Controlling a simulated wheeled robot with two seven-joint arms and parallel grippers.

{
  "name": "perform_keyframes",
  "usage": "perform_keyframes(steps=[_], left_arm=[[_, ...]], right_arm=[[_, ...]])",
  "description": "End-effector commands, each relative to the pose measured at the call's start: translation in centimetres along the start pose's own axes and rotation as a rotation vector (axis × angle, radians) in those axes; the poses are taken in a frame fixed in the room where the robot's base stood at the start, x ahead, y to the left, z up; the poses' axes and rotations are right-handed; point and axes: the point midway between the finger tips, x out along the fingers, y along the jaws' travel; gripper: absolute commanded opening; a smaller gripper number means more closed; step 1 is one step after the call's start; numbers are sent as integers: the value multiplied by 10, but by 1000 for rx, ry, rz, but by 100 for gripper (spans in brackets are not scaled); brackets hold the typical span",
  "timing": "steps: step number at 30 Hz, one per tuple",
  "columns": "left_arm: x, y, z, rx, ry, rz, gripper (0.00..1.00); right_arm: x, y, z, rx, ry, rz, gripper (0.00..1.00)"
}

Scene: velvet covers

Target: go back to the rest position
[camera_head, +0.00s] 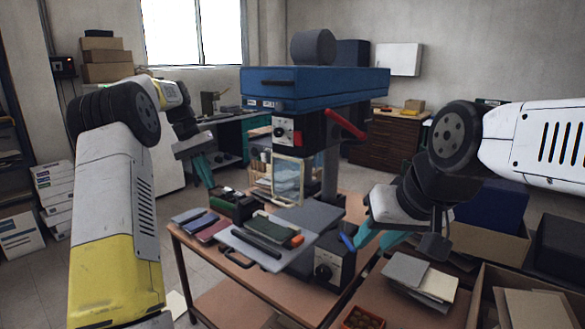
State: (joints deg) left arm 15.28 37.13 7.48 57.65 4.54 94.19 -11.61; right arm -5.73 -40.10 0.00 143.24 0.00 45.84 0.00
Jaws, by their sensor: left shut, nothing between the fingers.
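My left arm comes in from the left, and its gripper (204,172) with teal fingers hangs in the air left of the drill press. It is shut and empty. My right arm comes in from the right, and its gripper (368,236) with teal fingers points down and left, just right of the drill press base. Its fingers are partly hidden by the wrist, so I cannot tell how far they are apart. The blue drill press (315,84) with a red handle stands on the brown worktable (190,250).
Velvet-like covers (213,231) and a green item (272,227) lie on the worktable and the press plate (262,254). Grey and cream sheets (430,282) lie at right, near open cardboard boxes (490,246). Floor shows at left.

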Motion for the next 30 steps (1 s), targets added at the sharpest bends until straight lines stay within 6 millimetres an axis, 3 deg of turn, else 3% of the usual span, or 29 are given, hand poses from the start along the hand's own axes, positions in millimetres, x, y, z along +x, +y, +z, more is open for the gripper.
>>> perform_keyframes(steps=[8,16,22,27,30], left_arm=[[-30,45,46,20,100,-75,0],[-44,94,137,45,279,-157,0],[-28,113,213,66,422,-187,0],[3,118,270,85,538,-188,0],[22,118,294,93,592,-182,0]], right_arm=[[0,0,0,0,0,0,34],[0,0,0,0,0,0,34],[0,0,0,0,0,0,34],[0,0,0,0,0,0,34],[0,0,0,0,0,0,34]])
